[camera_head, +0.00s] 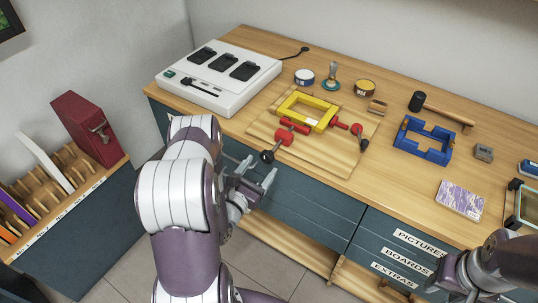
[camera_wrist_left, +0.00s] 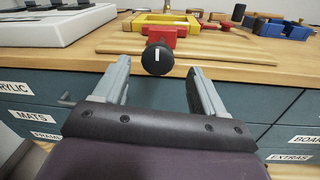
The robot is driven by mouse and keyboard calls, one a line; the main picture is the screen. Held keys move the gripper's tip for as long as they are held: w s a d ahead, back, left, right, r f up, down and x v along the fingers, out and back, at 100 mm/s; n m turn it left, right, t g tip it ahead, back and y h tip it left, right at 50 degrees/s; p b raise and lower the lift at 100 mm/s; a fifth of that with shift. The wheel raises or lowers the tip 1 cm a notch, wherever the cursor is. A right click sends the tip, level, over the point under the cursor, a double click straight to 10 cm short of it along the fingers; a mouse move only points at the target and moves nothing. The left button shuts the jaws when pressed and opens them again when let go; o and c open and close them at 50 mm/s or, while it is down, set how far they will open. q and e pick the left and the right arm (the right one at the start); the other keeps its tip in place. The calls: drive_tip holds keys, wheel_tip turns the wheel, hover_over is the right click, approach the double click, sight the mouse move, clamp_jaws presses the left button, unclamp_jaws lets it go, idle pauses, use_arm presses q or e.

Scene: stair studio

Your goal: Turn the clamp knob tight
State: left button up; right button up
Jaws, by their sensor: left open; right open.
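A yellow clamp frame (camera_head: 309,110) with red blocks lies on a wooden board (camera_head: 345,150) on the workbench. A black knob (camera_head: 267,156) with a red block (camera_head: 285,138) behind it sticks out at the front edge of the board. In the left wrist view the round black knob (camera_wrist_left: 157,59) bears a white mark and appears between and beyond the fingertips. My left gripper (camera_head: 258,180) is open and empty, just in front of the bench edge, apart from the knob. A second dark-ended handle (camera_head: 362,139) is at the board's right. My right arm (camera_head: 490,268) is at the lower right; its fingertips are out of view.
A white machine (camera_head: 219,77) stands at the bench's back left. Tins, a brush, a mallet (camera_head: 440,109) and a blue frame (camera_head: 424,141) stand behind and right. A rack with a red box (camera_head: 88,127) is at left. Drawers lie under the bench edge.

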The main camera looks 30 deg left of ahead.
sight(264, 160)
use_arm(q)
drive_tip(key=w, duration=0.4)
drive_tip(key=shift+w+a, duration=0.2)
drive_tip(key=shift+w, duration=0.2)
drive_tip(key=shift+w+f, duration=0.1)
drive_tip(key=shift+w, duration=0.45)
drive_tip(key=shift+c, duration=0.4)
drive_tip(key=c, duration=1)
drive_tip(key=shift+o, duration=0.2)
